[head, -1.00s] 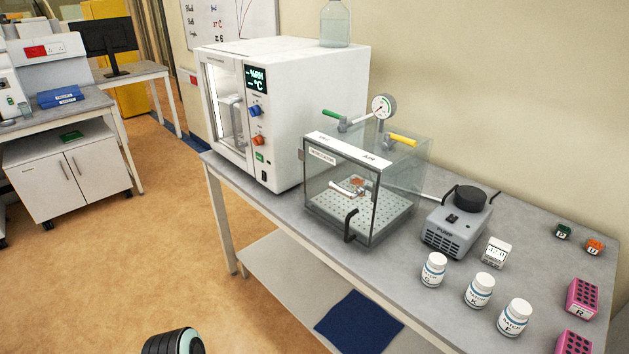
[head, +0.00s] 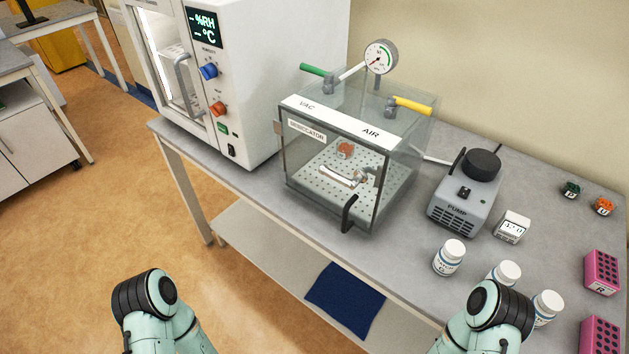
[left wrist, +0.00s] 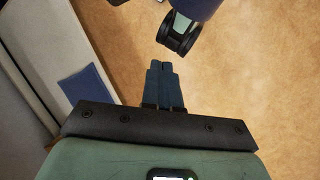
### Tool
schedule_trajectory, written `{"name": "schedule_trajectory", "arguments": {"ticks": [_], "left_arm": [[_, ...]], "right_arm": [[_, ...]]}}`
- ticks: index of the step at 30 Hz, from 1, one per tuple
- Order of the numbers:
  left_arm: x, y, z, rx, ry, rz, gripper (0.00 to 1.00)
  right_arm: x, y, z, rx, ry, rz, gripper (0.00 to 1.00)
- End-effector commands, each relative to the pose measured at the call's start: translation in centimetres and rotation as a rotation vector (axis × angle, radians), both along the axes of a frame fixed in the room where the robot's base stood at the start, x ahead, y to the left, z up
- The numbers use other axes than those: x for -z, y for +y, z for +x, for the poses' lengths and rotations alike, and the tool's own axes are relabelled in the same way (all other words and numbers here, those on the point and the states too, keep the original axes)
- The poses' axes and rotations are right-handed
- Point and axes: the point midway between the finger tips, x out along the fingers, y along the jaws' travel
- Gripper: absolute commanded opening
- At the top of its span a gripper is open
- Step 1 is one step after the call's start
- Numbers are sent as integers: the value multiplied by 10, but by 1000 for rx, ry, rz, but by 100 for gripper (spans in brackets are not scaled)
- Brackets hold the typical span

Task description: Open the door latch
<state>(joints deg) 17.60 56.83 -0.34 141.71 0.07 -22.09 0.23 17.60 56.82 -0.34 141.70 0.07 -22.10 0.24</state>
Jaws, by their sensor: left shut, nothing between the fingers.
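The clear desiccator box (head: 362,190) stands on the bench with its front door closed. A black handle or latch (head: 349,213) sits on the right side of that door. Inside lie a perforated plate, a metallic piece and a small orange item. The white climate chamber (head: 255,75) stands to its left, with a grey door handle (head: 184,82). My left gripper (left wrist: 164,70) is shut and empty in the left wrist view, over the floor and away from both doors. The head view shows only parts of my arms at the bottom edge; my right gripper is out of view.
A pump (head: 463,200), white bottles (head: 449,257), a small white timer-like box (head: 511,227) and pink racks (head: 602,272) stand right of the desiccator. A blue cloth (head: 345,299) lies on the lower shelf. Open floor is at the left.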

Motion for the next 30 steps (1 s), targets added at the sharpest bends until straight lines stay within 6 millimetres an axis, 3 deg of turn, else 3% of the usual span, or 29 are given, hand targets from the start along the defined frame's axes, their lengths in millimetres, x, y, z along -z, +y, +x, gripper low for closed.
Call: {"name": "schedule_trajectory", "arguments": {"ticks": [7,11,14,17,20,24,27,30], "left_arm": [[0,0,-1,-12,17,1,0],[-2,-5,-7,-87,130,-7,0],[-13,-23,-11,-213,289,-60,0],[-39,-59,-2,-381,469,-194,0],[-78,-101,28,-554,613,-404,0],[-147,-143,97,-760,723,-767,0],[-201,-153,153,-876,741,-1054,0],[-254,-144,207,-965,713,-1344,0]], "right_arm": [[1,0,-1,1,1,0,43],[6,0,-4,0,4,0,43],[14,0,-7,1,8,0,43],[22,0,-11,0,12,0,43],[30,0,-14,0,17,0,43],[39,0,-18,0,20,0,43],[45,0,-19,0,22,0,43],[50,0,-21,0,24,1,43]]}}
